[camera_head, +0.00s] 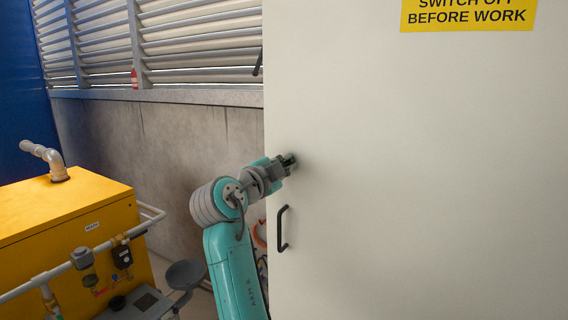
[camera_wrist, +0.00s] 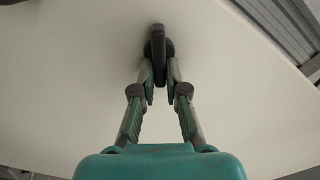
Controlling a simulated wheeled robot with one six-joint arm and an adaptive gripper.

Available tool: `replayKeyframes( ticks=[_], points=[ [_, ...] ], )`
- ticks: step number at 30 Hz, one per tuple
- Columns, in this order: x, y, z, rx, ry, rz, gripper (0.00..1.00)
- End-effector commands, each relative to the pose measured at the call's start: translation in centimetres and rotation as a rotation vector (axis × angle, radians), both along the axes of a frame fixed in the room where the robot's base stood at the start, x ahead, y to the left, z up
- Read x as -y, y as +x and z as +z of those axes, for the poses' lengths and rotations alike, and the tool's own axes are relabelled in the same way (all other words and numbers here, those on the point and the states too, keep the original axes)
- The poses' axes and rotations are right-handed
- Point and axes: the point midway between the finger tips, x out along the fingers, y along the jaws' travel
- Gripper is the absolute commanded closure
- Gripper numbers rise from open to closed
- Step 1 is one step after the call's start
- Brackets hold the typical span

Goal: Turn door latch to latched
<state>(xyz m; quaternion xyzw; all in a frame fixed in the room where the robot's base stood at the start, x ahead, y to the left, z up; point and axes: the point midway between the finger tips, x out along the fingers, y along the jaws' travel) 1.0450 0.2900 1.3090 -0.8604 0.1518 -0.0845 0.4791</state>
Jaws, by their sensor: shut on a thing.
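The large pale door (camera_head: 420,170) fills the right half of the head view, and its face also fills most of the wrist view (camera_wrist: 80,70). In the wrist view the dark door latch (camera_wrist: 157,45) sits on the door face, with its lever between my fingertips. My gripper (camera_wrist: 159,78) is shut on this lever. In the head view my gripper (camera_head: 287,162) is against the door near its left edge and hides the latch.
A black pull handle (camera_head: 282,229) is on the door just below my gripper. A yellow cabinet (camera_head: 70,225) with grey pipes stands at the left. A concrete wall (camera_head: 180,140) with louvres (camera_head: 200,40) above is behind. A yellow warning sign (camera_head: 468,15) is high on the door.

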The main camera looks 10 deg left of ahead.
Motion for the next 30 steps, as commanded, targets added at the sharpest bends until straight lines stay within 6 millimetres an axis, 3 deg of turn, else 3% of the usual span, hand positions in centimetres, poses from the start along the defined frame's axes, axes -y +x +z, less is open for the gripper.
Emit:
replayKeyframes(
  ticks=[15, 30],
  points=[
    [0.22, 0.12, -0.63, 0.145, 0.395, 0.003, 1.00],
    [0.20, 0.12, -0.71, 0.196, 0.534, 0.005, 1.00]
  ],
)
